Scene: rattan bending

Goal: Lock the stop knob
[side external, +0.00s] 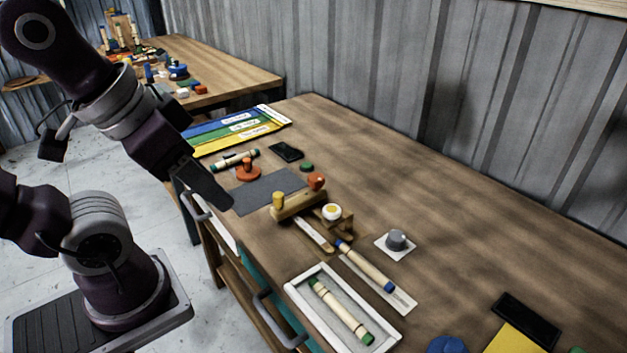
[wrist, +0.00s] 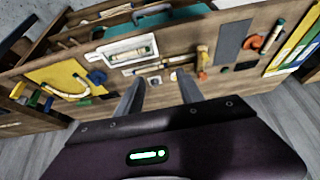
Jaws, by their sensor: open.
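Several knobs show, and I cannot tell for certain which is the stop knob. A grey round knob (side external: 397,239) sits on a small white plate on the workbench. A wooden bending jig (side external: 298,206) carries a yellow peg (side external: 278,200), an orange-red knob (side external: 316,181) and a white-topped round knob (side external: 332,212). My gripper (side external: 220,196) is above the bench's front edge, left of the jig and apart from it. In the wrist view my gripper (wrist: 160,90) is open, with nothing between its fingers.
A white tray (side external: 290,287) holds a rattan piece with green ends. A blue-ended rod (side external: 365,266) lies beside the jig. A grey mat (side external: 268,191), an orange knobbed disc (side external: 248,172) and coloured strips (side external: 236,131) are farther back. The bench's right rear is clear.

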